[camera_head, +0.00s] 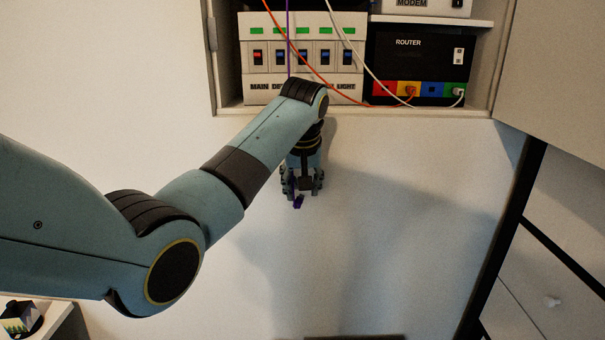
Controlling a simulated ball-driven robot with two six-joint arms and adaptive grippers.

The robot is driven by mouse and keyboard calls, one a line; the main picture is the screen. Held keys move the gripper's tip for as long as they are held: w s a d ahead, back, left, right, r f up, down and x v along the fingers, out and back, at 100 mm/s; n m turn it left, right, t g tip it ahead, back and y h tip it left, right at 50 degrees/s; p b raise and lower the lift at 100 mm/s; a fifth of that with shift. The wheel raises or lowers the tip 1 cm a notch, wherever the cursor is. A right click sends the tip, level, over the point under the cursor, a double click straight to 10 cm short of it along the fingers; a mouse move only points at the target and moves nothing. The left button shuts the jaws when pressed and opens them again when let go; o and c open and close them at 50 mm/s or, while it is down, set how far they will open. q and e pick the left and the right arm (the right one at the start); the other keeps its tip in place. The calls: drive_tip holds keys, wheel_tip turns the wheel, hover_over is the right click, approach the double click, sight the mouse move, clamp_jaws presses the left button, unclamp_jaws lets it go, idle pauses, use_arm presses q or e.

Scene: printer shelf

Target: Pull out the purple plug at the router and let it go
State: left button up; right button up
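The router (420,60) is a black box on the shelf at upper right, with coloured ports along its lower front. The purple plug (298,203) is out of the router, in front of the wall below the shelf. Its purple cable (288,45) comes down from the top and passes behind my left arm. My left gripper (302,190) points downward with its fingers spread apart. The plug shows just below and between the fingertips, and no finger visibly closes on it. My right gripper is not in view.
A white switch panel (260,65) stands left of the router. An orange cable (320,76) and a white cable (362,60) cross in front. A modem (425,6) sits above. An open door (560,80) is at right, drawers (545,290) below it. The wall below the shelf is clear.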

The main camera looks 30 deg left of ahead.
use_arm(q)
drive_tip(key=v, duration=1.1)
drive_tip(key=s+f+m+g+b, duration=0.15)
drive_tip(key=s+f+b, duration=0.5)
drive_tip(key=f, duration=1.05)
drive_tip(key=s+f+g+b, duration=0.3)
drive_tip(key=s+f, duration=0.7)
drive_tip(key=f, duration=0.7)
drive_tip(key=s+f+m+g+b, duration=0.15)
drive_tip(key=s+f+b, duration=0.5)
drive_tip(key=f, duration=1.15)
drive_tip(key=s+f+m+t+h+b, duration=0.1)
drive_tip(key=s+f+m+t+b, duration=0.2)
drive_tip(key=s+f, duration=2.6)
drive_tip(key=shift+s+a+m+h+b, duration=0.3)
drive_tip(key=shift+s+b, duration=1.3)
drive_tip(key=shift+b, duration=0.5)
